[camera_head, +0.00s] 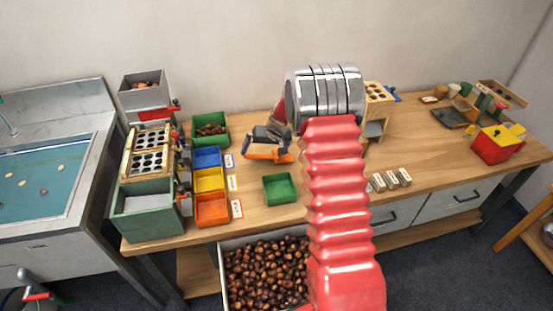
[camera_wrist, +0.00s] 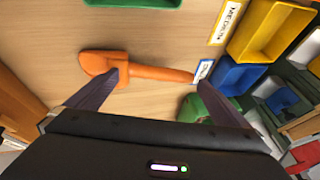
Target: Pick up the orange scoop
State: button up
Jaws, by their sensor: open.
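The orange scoop (camera_wrist: 150,72) lies on the wooden bench. In the wrist view its bowl is at the left and its handle runs right toward a small white label. My gripper (camera_wrist: 158,79) is open, with its two dark fingers spread over the scoop. The left fingertip overlaps the scoop near the bowl, and the right one is near the handle's far end. I see no grip on it. In the head view the scoop (camera_head: 262,154) shows just below my gripper, partly covered by it. Whether the fingers touch the scoop is unclear.
A green tray (camera_head: 280,188) stands in front of the scoop. Blue (camera_head: 207,157), yellow (camera_head: 209,179) and orange (camera_head: 212,208) bins with labels stand to the left. A green bin (camera_head: 226,118) holds chestnuts. A large bin of chestnuts (camera_head: 222,273) is below the bench's front edge.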

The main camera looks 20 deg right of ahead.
aim_at(260, 155)
jog(key=shift+x, duration=1.6)
jog(key=shift+c, duration=0.5)
jog(key=c, duration=0.7)
jog(key=shift+r, duration=0.1)
notch_tip(260, 155, up, 10)
jog(key=shift+f, duration=0.1)
